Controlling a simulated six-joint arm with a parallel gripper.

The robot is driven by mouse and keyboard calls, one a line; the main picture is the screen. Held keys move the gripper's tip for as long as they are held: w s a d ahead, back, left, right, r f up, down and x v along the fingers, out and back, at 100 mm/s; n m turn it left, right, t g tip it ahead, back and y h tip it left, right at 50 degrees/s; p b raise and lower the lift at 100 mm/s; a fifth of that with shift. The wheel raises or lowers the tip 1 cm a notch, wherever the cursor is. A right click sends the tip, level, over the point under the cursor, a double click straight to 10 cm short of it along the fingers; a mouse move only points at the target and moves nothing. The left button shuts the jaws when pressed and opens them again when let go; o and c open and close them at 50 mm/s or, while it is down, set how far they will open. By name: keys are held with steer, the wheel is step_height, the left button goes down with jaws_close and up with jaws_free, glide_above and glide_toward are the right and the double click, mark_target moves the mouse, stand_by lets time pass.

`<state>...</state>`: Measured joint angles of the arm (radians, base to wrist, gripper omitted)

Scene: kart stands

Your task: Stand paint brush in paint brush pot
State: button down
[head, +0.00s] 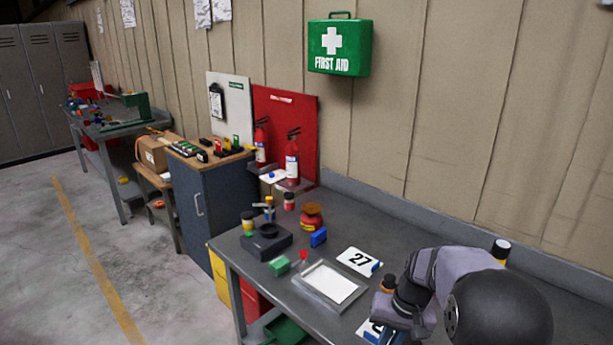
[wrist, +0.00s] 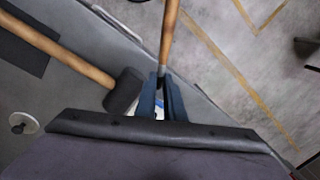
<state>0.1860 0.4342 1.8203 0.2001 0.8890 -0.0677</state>
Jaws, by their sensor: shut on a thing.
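My gripper (wrist: 161,98) is shut on a slim wooden-handled tool, taken to be the paint brush (wrist: 168,35). In the wrist view its handle points away towards the top, over the bench edge, and its lower end is hidden between the fingers. In the head view my gripper is at the lower right over the bench, and the brush cannot be made out. A small pot with upright items (head: 269,208), possibly the paint brush pot, stands at the back left of the bench, well away from my gripper.
Around the pot are a yellow-labelled jar (head: 247,221), a dark block (head: 266,243), a red pot (head: 311,217) and a blue box (head: 318,237). A tray with white paper (head: 318,300) lies nearer. A mallet (wrist: 122,92) lies beside my gripper in the wrist view.

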steer(key=a+n, duration=0.1)
steer(key=a, duration=0.1)
steer(key=s+a+n, duration=0.1)
steer(key=a, duration=0.1)
steer(key=shift+s+f+n, duration=0.1)
steer(key=shift+s+n, duration=0.05)
steer(key=shift+n, duration=0.25)
steer(key=shift+d, duration=0.1)
